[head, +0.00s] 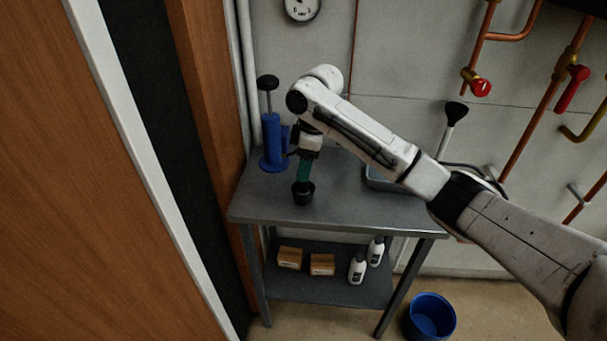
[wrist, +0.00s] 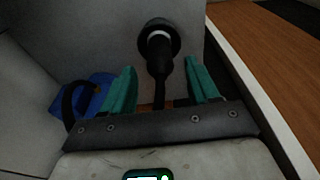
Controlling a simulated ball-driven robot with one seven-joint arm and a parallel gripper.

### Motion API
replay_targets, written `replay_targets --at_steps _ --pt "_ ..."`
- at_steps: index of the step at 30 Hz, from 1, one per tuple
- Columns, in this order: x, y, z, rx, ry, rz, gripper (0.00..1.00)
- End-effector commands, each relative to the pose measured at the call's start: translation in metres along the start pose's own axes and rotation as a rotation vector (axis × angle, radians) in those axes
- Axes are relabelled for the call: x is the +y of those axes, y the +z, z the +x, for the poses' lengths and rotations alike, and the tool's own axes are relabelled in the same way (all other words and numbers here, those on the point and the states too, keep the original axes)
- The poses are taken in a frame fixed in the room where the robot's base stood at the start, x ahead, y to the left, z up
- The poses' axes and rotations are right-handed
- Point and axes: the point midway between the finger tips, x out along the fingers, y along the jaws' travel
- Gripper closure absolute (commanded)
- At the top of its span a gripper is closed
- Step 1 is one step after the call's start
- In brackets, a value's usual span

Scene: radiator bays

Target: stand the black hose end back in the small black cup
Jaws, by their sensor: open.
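The small black cup (head: 304,198) stands on the grey table, towards its front left; it also shows at the top of the wrist view (wrist: 174,43). The black hose end (wrist: 160,66) is in the cup's mouth, with a pale ring near the rim. Its narrower part runs back towards my palm. My gripper (head: 304,178) points down just above the cup. In the wrist view its green fingers (wrist: 160,72) are apart, one on each side of the hose end, with visible gaps. In the head view the hose end is mostly hidden by my fingers.
A blue hand pump (head: 271,145) stands behind and left of the cup. A grey tray (head: 374,182) lies to the right, partly behind my arm. Boxes (head: 322,264) and white bottles (head: 357,268) sit on the lower shelf. A blue bucket (head: 432,315) stands on the floor.

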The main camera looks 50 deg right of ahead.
Motion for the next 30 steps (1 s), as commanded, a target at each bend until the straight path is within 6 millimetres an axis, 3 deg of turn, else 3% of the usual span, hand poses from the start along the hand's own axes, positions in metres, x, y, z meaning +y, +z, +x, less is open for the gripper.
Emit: replay_targets --at_steps 6,15,24,26,30 --pt "0.000 -0.001 -0.047 0.003 0.004 -0.003 0.40" --pt "0.000 -0.001 -0.081 0.001 0.001 -0.001 0.40" --pt "-0.004 -0.005 -0.080 0.010 -0.003 -0.003 0.40" --pt "-0.012 -0.013 -0.071 0.029 -0.010 -0.005 0.40" --pt "-0.048 -0.048 -0.037 0.113 -0.036 0.003 0.40"
